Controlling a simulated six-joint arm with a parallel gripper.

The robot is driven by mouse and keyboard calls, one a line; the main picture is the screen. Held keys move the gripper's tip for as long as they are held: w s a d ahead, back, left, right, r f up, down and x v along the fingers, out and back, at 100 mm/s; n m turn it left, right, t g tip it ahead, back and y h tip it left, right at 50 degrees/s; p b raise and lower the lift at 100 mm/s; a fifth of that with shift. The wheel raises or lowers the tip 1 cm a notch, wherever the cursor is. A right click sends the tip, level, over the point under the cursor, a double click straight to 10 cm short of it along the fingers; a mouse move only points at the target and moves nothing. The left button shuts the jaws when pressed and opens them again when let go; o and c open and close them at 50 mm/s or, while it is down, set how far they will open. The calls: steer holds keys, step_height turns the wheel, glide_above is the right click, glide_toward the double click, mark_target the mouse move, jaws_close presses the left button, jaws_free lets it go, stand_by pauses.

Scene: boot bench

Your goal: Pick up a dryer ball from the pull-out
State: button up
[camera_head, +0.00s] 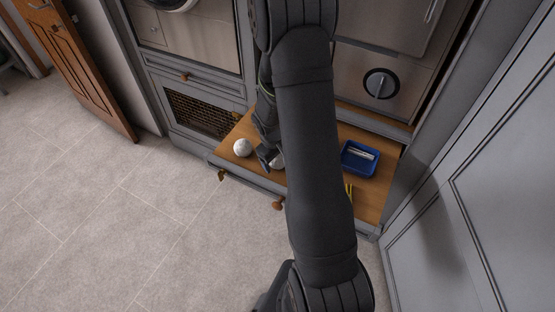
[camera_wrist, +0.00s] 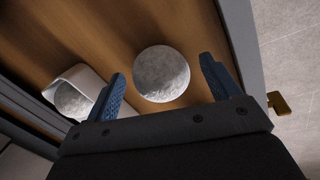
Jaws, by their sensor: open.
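The pull-out (camera_head: 365,194) is a wooden board with a grey front. In the wrist view a grey-white speckled dryer ball (camera_wrist: 162,73) lies on its wood, just ahead of and between the blue fingertips. My gripper (camera_head: 268,157) is open and empty over the front part of the board. A pale rounded thing (camera_head: 278,161) shows partly beside it in the head view. Another round white thing (camera_head: 242,147) is near the left end. In the wrist view, a white cup-like holder (camera_wrist: 88,73) with a speckled ball (camera_wrist: 72,99) in it is left of the left finger.
A blue tray (camera_head: 359,160) with a pale item in it stands on the right part of the board. A yellow item (camera_head: 349,190) is partly behind my arm. Knobs (camera_head: 277,206) stick out of the front. A grey door (camera_head: 470,215) stands at right; open floor lies in front.

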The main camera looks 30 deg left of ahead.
steer(key=shift+f, duration=0.2)
steer(key=c, duration=1.1)
steer(key=shift+r, duration=0.1)
